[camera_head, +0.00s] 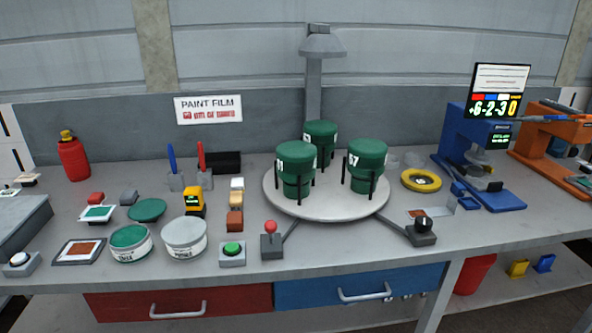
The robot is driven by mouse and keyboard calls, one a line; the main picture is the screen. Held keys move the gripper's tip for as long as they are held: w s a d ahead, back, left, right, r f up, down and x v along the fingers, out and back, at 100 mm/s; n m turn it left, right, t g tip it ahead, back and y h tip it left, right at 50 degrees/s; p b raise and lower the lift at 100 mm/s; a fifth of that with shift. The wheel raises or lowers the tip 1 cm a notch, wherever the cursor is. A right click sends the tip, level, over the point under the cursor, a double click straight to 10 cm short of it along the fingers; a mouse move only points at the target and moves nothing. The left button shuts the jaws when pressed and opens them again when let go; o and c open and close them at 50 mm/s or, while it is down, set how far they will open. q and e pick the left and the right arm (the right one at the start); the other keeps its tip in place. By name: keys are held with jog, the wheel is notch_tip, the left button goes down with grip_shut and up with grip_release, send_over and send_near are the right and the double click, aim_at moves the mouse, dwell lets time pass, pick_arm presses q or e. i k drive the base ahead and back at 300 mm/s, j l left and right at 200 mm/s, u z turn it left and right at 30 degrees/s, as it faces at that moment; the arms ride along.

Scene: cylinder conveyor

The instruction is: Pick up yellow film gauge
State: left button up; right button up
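The yellow film gauge (194,201) stands on the grey workbench, left of the middle. It is a small yellow and black device with a lit display on its front. It stands behind the round grey tin and left of a column of small sample blocks. Neither of my grippers shows in the head view.
A grey tin (184,238) and a green-topped tin (131,243) stand in front of the gauge. Small blocks (235,221), a green button box (232,253) and a red-knobbed lever (271,241) are to its right. A turntable (326,207) carries three green cylinders.

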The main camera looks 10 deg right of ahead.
aim_at(194, 196)
jog(key=i+j+z, duration=0.25)
jog(key=i, duration=0.15)
jog(key=i+j+z, duration=0.2)
jog(key=i, duration=0.2)
